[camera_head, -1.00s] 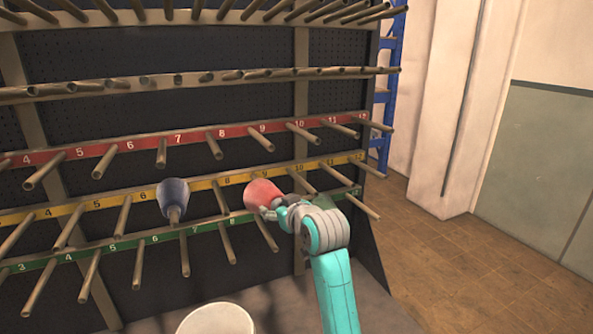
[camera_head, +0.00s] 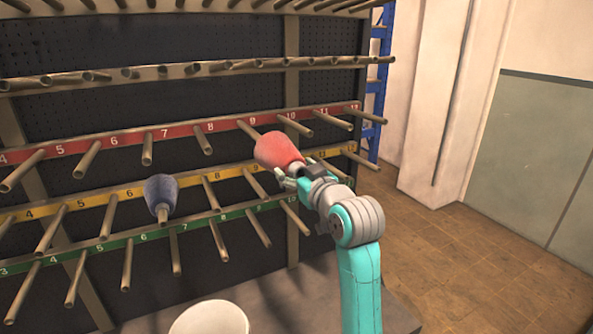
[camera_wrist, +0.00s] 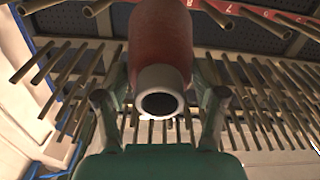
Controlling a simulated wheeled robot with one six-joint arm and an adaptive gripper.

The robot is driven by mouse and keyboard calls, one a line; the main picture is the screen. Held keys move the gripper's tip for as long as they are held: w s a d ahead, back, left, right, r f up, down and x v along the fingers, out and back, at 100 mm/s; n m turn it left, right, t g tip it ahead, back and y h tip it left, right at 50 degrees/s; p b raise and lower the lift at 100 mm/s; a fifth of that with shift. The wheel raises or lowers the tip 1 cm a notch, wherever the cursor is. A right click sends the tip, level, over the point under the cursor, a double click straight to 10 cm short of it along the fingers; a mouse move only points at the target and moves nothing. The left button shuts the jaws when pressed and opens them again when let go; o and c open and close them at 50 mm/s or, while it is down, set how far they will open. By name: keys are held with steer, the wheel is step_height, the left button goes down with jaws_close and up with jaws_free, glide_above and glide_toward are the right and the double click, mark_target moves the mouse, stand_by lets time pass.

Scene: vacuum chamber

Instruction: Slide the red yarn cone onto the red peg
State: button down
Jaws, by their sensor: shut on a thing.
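The red yarn cone (camera_head: 278,148) is held up in front of the rack, at the height of the red strip (camera_head: 115,140). My gripper (camera_head: 291,172) is shut on its near end. The peg by number 9 (camera_head: 248,129) on the red strip runs toward the cone's far end and is partly hidden there. I cannot tell whether the cone is around this peg or in front of it. In the wrist view the cone (camera_wrist: 160,45) sits between my fingers, and its pale core tube (camera_wrist: 160,92) faces me with an open dark hole.
A blue yarn cone (camera_head: 161,190) sits on a yellow-row peg to the left. Yellow (camera_head: 80,203) and green (camera_head: 60,255) strips with several pegs lie below the red row. A white round container (camera_head: 209,318) stands at the bottom. Open floor (camera_head: 470,260) lies to the right.

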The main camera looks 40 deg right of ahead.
steer(key=shift+x, duration=2.75)
steer(key=shift+w+r, duration=0.1)
steer(key=shift+w, duration=0.05)
steer(key=shift+x, duration=2.35)
steer(key=shift+w+d, duration=0.1)
steer(key=shift+w, duration=0.05)
steer(key=shift+x, duration=2.35)
